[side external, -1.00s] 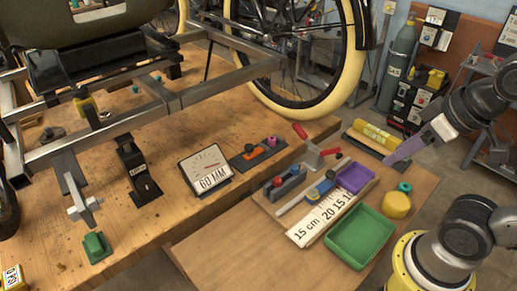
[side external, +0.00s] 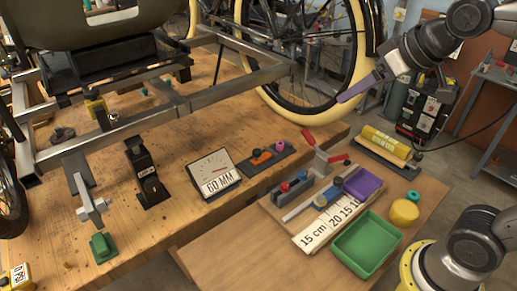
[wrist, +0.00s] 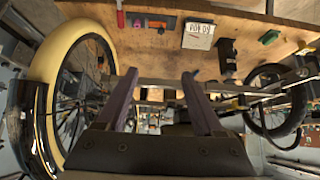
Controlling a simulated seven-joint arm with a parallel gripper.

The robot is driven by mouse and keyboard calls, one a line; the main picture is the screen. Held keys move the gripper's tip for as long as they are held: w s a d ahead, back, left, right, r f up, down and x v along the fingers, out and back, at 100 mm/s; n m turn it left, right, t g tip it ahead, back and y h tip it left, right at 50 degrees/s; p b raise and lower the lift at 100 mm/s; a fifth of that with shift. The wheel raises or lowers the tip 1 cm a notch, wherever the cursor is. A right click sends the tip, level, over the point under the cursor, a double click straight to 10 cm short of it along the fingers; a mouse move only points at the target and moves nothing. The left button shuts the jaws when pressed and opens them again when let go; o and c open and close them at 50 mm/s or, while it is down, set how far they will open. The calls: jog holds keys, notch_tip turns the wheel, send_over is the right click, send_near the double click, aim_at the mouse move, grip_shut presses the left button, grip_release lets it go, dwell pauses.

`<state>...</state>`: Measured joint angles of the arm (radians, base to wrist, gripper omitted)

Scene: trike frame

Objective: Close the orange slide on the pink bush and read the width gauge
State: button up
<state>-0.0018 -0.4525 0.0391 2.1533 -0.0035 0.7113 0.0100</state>
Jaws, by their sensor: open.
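The orange slide (side external: 263,158) sits on a dark bar (side external: 247,169) on the wooden bench, with a dark knob beside it. The pink bush (side external: 277,146) stands at the bar's far right part, apart from the orange slide. The width gauge (side external: 215,174) is a tilted panel left of the bar, with a dial and a "60 MM" label; its needle is too faint to read. In the wrist view the pink bush (wrist: 120,18) and the gauge (wrist: 197,36) show near the top. My gripper (side external: 341,98) is open and empty, raised before the wheel; its purple fingers (wrist: 159,74) are spread apart.
The trike frame (side external: 165,105) and wheel (side external: 300,105) stand over the bench.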

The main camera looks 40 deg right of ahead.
jog(key=w+f, duration=0.2)
jog(key=w, duration=1)
jog(key=g, duration=0.3)
send_over(257, 150)
jog(key=s, duration=0.6)
notch_tip(257, 150, down, 19)
jog(key=shift+g, duration=0.3)
jog(key=x, duration=1.4)
jog(key=shift+r, duration=0.1)
